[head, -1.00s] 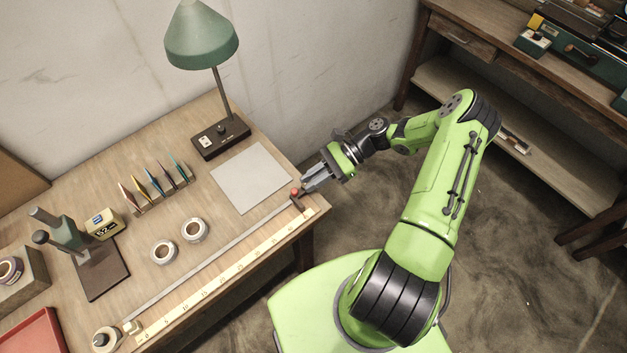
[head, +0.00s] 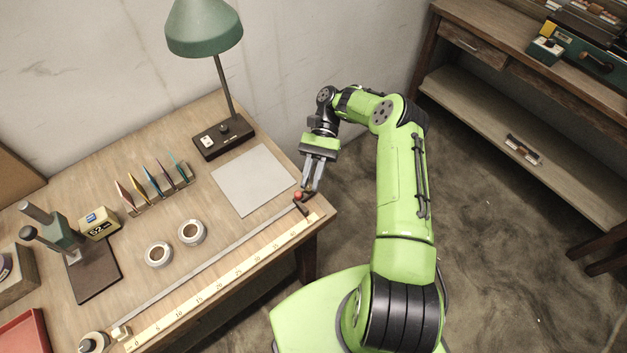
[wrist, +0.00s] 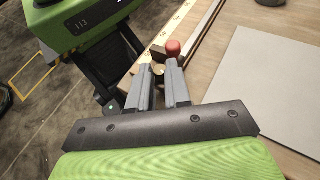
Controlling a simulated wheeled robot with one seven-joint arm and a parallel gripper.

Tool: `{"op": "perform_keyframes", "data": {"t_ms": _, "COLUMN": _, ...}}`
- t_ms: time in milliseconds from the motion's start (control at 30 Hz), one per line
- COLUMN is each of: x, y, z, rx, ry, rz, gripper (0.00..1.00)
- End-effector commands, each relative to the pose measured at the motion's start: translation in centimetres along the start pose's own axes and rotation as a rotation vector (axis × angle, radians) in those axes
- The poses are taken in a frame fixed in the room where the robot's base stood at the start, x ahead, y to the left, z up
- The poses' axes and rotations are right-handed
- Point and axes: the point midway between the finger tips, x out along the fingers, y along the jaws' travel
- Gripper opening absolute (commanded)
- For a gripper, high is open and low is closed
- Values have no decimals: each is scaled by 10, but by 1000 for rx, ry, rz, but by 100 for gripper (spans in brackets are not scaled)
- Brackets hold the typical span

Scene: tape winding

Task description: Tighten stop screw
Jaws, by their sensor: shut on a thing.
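The stop (head: 302,207) is a dark block at the right end of the metal rail, with a red knob (head: 297,196) on top. My gripper (head: 310,190) points down at the table's right corner, right beside the stop. In the wrist view, a small round brass screw head (wrist: 158,69) shows between the fingertips of my gripper (wrist: 159,76). The fingers are shut on this stop screw, and the red knob (wrist: 173,48) stands just beyond the right fingertip. The screw's shaft is hidden.
The metal rail (head: 210,256) and a yellow ruler (head: 228,281) run along the table's front edge. A grey sheet (head: 253,180) lies behind the stop. Two tape rolls (head: 191,232), a lamp (head: 222,138) and a rack of coloured cards (head: 160,188) stand farther left.

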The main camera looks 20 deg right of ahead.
Motion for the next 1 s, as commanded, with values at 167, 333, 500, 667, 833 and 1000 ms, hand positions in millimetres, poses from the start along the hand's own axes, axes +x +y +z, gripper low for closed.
{"op": "perform_keyframes", "data": {"t_ms": 167, "x": 1, "y": -2, "z": -1, "rx": -26, "ry": 3, "rz": 60, "gripper": 0}}
{"op": "perform_keyframes", "data": {"t_ms": 333, "x": 0, "y": -3, "z": 0, "rx": -37, "ry": 3, "rz": 86, "gripper": 0}}
{"op": "perform_keyframes", "data": {"t_ms": 500, "x": 0, "y": -3, "z": 0, "rx": -39, "ry": 2, "rz": 93, "gripper": 0}}
{"op": "perform_keyframes", "data": {"t_ms": 667, "x": 0, "y": -3, "z": 0, "rx": -39, "ry": 2, "rz": 93, "gripper": 0}}
{"op": "perform_keyframes", "data": {"t_ms": 833, "x": 0, "y": -3, "z": 0, "rx": -38, "ry": 2, "rz": 93, "gripper": 27}}
{"op": "perform_keyframes", "data": {"t_ms": 1000, "x": 0, "y": -2, "z": 0, "rx": -38, "ry": 2, "rz": 93, "gripper": 43}}
